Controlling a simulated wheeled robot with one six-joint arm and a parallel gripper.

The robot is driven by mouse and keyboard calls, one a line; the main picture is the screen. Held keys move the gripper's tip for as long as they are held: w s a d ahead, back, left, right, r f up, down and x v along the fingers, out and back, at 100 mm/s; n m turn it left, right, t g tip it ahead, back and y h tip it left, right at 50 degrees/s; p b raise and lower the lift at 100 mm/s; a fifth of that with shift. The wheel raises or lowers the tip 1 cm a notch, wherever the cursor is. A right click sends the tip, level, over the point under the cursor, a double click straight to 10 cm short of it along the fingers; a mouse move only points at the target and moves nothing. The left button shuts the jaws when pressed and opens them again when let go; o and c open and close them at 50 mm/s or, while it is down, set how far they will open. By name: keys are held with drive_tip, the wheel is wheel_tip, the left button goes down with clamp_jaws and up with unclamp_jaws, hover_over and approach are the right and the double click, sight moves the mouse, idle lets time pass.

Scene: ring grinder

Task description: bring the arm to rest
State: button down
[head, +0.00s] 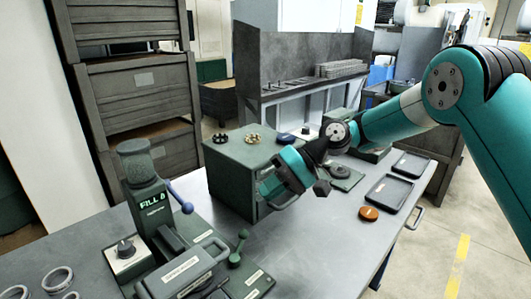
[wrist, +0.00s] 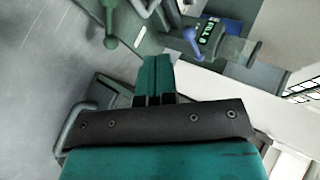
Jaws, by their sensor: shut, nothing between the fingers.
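My gripper (head: 267,187) hangs above the workbench, in front of the green box, and its fingers point left and down. In the wrist view its two teal fingers (wrist: 157,76) lie together, shut, with nothing between them. The arm reaches in from the right side of the head view, bent at the wrist. The gripper appears clear of the bench, though its exact gap to the green box (head: 228,172) cannot be told.
A green machine with a blue-knobbed lever (head: 140,165) stands left of the gripper. Metal rings (head: 58,279) lie at the front left. An orange disc (head: 369,213) and dark trays (head: 389,191) lie on the right of the bench (head: 325,245). The bench's front middle is clear.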

drive_tip(key=s+d+r+t+h, duration=0.1)
drive_tip(key=s+d+r+h, duration=0.1)
drive_tip(key=s+r, duration=0.35)
drive_tip(key=s+d+h, duration=0.1)
drive_tip(key=s+d, duration=0.3)
drive_tip(key=s, duration=0.3)
drive_tip(key=s+d+r+n+t+h, duration=0.1)
drive_tip(key=s+d+h, duration=0.1)
drive_tip(key=s, duration=0.5)
drive_tip(key=s+d+r+n+t+h, duration=0.1)
drive_tip(key=s+d, duration=0.4)
drive_tip(key=s, duration=0.2)
drive_tip(key=shift+s+d, duration=0.3)
drive_tip(key=shift+a+n, duration=0.1)
drive_tip(key=shift+n, duration=0.2)
